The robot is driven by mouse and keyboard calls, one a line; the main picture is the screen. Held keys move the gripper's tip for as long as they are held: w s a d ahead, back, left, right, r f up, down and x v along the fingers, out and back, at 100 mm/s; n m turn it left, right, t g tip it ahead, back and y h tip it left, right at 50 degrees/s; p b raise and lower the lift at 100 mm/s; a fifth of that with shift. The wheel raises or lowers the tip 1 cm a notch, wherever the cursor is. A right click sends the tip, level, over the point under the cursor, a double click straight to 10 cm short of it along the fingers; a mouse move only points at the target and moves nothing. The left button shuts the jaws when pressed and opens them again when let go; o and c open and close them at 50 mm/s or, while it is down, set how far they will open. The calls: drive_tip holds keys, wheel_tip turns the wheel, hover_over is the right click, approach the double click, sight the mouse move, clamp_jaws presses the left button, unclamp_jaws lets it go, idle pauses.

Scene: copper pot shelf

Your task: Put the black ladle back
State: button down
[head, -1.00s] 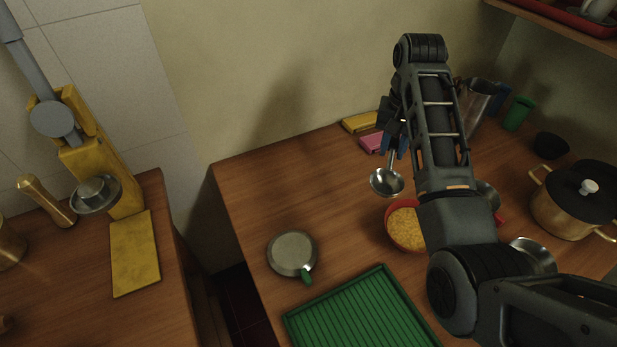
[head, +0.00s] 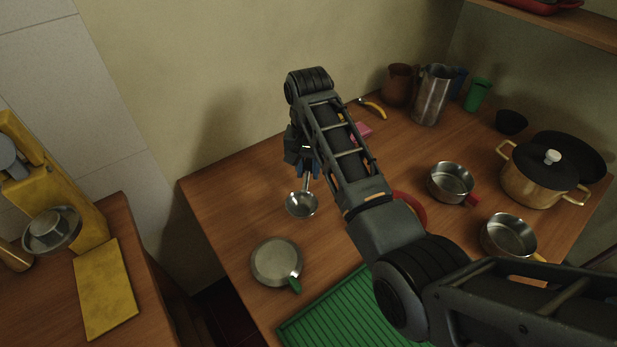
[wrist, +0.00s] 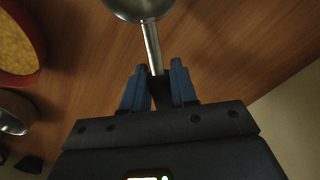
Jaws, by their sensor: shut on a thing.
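The ladle has a round steel bowl (head: 302,205) and a steel shaft that turns dark near the jaws. In the wrist view its bowl (wrist: 140,8) is cut off by the top edge. My gripper (head: 308,170) has blue fingers and is shut on the dark part of the handle. The fingers also show on both sides of the handle in the wrist view (wrist: 158,78). The bowl hangs down over the left part of the wooden counter (head: 225,195), behind the green-handled pan. I cannot tell how high it is. The handle's upper end is hidden.
A shallow pan (head: 277,262) with a green handle and a green ribbed tray (head: 335,317) lie in front. Two small pots (head: 451,182) (head: 508,237), a lidded brass pot (head: 540,180) and a steel jug (head: 432,95) stand right. A red bowl (head: 411,207) is mostly behind my arm.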

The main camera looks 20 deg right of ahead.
sight(308, 180)
drive_tip(key=shift+s+f, duration=0.1)
drive_tip(key=shift+f, duration=1.75)
drive_tip(key=shift+f, duration=0.15)
drive_tip(key=c, duration=0.9)
unclamp_jaws()
wheel_tip(308, 180, up, 12)
drive_tip(key=shift+r+p, duration=0.15)
drive_tip(key=shift+p, duration=0.45)
